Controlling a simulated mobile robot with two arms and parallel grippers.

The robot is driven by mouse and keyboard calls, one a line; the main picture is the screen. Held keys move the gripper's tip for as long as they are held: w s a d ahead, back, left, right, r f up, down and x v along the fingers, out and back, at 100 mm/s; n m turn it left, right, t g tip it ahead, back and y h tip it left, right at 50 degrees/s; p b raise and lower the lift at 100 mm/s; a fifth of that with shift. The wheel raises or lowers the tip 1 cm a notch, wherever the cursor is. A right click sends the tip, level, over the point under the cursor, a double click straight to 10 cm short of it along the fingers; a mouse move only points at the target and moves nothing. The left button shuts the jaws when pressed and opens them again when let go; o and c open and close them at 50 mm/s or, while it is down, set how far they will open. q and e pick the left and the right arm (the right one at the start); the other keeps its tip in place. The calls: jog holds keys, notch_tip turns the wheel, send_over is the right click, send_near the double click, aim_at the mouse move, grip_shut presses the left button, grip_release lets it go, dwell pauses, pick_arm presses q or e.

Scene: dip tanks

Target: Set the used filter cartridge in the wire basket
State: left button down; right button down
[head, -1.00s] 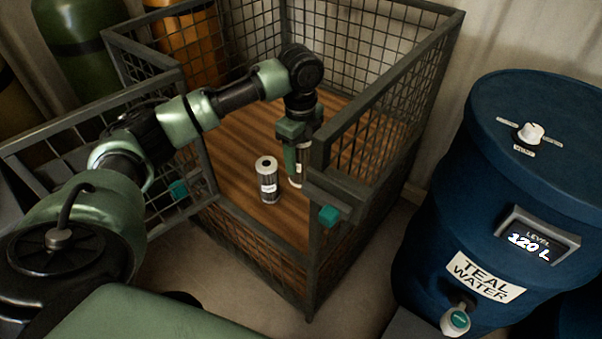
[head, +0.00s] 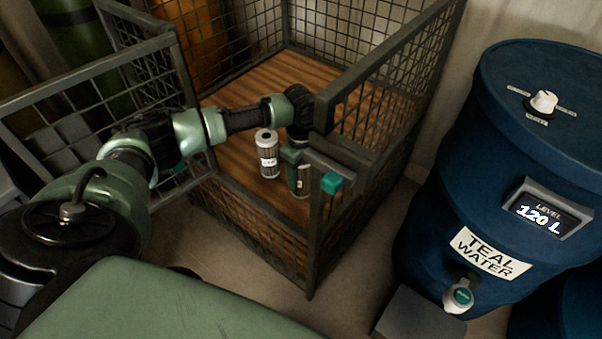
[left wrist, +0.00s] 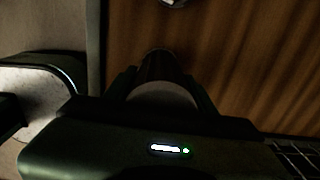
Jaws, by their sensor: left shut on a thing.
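The wire basket (head: 246,238) is a large dark mesh cage with a plank floor, its front gate swung open to the left. My left gripper (head: 297,166) reaches in, shut on a filter cartridge (head: 303,183) with a pale label. It is inside the basket near the front right post, which partly hides it; I cannot tell whether the cartridge touches the floor. In the left wrist view the held cartridge (left wrist: 160,92) shows dimly between the fingers. My right gripper is not in view.
The open gate (head: 95,68) stands left, close to my left arm. A teal latch (head: 332,183) sits on the front right post. A blue teal-water drum (head: 495,190) reading 120 L stands right. Orange and green cylinders stand behind. Basket floor behind the standing cartridge is clear.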

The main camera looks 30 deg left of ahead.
pick_arm(q)
jog(key=c, duration=0.5)
grip_release()
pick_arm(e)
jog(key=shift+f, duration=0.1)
pick_arm(q)
jog(key=shift+r, duration=0.1)
notch_tip(320, 180, up, 12)
jog(key=p, duration=0.2)
jog(key=shift+p, duration=0.3)
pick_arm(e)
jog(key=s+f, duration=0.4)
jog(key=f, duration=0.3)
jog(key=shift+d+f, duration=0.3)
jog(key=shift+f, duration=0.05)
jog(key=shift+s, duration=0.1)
